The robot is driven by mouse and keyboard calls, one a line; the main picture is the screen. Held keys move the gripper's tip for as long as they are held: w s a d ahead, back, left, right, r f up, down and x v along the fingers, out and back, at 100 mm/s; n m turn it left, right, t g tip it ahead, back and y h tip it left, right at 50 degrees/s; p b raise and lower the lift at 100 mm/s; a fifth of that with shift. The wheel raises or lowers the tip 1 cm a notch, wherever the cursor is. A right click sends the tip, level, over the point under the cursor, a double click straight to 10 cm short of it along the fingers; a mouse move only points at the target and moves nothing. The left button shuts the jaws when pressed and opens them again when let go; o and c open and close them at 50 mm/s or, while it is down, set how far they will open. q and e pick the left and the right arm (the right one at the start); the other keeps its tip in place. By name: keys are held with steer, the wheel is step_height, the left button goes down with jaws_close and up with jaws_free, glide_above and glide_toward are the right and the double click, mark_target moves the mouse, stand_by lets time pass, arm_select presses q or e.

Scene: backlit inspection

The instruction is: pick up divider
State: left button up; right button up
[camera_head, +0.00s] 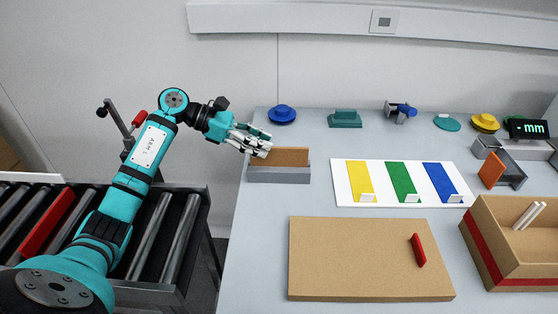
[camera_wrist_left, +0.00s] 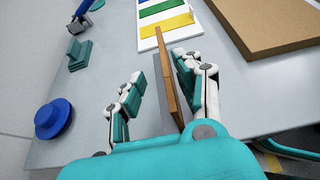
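A thin brown panel, which looks like the divider (camera_head: 290,157), stands upright in a narrow grey holder (camera_head: 280,174) near the table's left edge. My left gripper (camera_head: 262,145) is at the left end of the panel, slightly above the holder. In the left wrist view, its fingers are spread apart, with the divider (camera_wrist_left: 168,88) between them, closer to the right-hand fingers. A gap shows between the left-hand fingers and the divider. Whether the right-hand fingers touch it cannot be told. My right gripper is in neither view.
A white board (camera_head: 385,200) with yellow, green and blue strips lies right of the holder. A flat brown board (camera_head: 350,270) with a red piece (camera_head: 418,250) lies in front. A brown box (camera_head: 490,245) stands at right. A blue knob-shaped object (camera_head: 282,115) is behind.

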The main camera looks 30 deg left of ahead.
mark_target(275, 147)
arm_select(q)
steer(key=x, duration=0.1)
steer(key=p+x, duration=0.1)
steer(key=x, duration=0.2)
steer(key=shift+s+d+r+p, duration=0.15)
steer(key=shift+d+p, duration=0.15)
steer(key=shift+d, duration=0.35)
jaws_close()
